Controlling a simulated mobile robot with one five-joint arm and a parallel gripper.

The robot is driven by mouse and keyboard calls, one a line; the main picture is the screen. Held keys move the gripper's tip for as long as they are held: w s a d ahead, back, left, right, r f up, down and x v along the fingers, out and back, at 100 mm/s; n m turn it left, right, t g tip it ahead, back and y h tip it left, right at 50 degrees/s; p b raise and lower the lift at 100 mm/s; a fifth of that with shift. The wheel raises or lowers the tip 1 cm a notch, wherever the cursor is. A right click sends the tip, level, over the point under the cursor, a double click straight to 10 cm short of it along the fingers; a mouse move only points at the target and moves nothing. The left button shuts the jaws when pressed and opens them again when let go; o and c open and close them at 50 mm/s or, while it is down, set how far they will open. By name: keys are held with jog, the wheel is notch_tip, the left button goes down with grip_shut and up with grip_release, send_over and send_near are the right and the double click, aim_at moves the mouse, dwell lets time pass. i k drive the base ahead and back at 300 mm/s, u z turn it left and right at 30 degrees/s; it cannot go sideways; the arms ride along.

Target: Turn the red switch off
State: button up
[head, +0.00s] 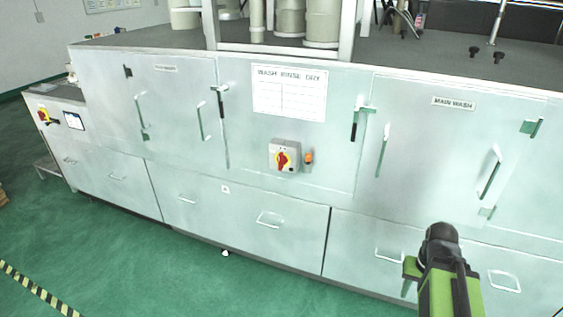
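A red rotary switch (282,159) on a yellow disc sits on a grey box on the front of the long pale machine, below a white "WASH RINSE DRY" sheet. Its handle appears roughly upright, slightly tilted. A second red and yellow switch (44,116) shows on the lower cabinet at the far left. My arm, green and black, rises at the lower right, well to the right of and below the middle switch. The fingertips of my gripper cannot be made out, so its opening is hidden.
The machine front (240,120) has several doors with protruding handles, including one under the "MAIN WASH" label (453,104). A small orange part (309,157) sits beside the switch box. Green floor (150,260) is clear at the lower left, with a striped line (35,288).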

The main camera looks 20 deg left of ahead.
aim_at(282, 160)
jog(key=z, duration=1.3)
jog(key=i, duration=1.25)
jog(key=u, duration=1.75)
jog(key=k, duration=0.15)
jog(key=u, duration=2.7)
jog(key=i, duration=1)
jog(key=u, duration=0.35)
